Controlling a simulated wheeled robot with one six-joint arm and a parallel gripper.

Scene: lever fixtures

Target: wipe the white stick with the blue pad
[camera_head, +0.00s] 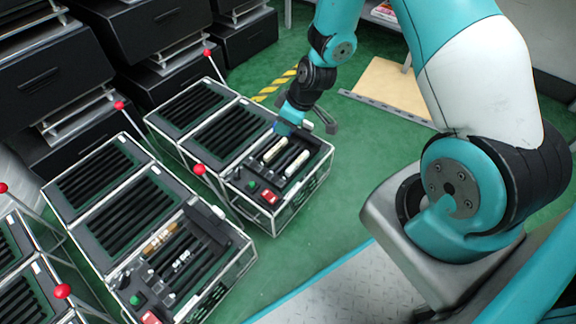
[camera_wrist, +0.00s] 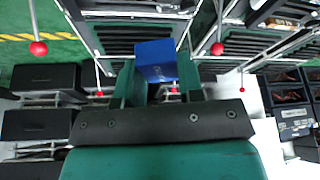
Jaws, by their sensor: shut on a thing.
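My gripper (camera_head: 287,121) is shut on the blue pad (camera_head: 282,128), at the far end of the slotted compartment of the right-hand lever fixture (camera_head: 262,207). The pad also shows as a blue block (camera_wrist: 156,60) between my gripper's fingers (camera_wrist: 152,88) in the wrist view. Two pale sticks lie in that compartment: one (camera_head: 274,150) close to the pad, the other (camera_head: 297,163) to its right. I cannot tell which is the white stick, or whether the pad touches either. Neither stick is clear in the wrist view.
A second fixture (camera_head: 235,266) at the front left holds a brownish stick (camera_head: 158,241) and a whitish piece (camera_head: 181,261). Levers with red knobs, such as one (camera_head: 199,170) between the fixtures, stick up nearby. Black cabinets (camera_head: 45,75) stand behind left.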

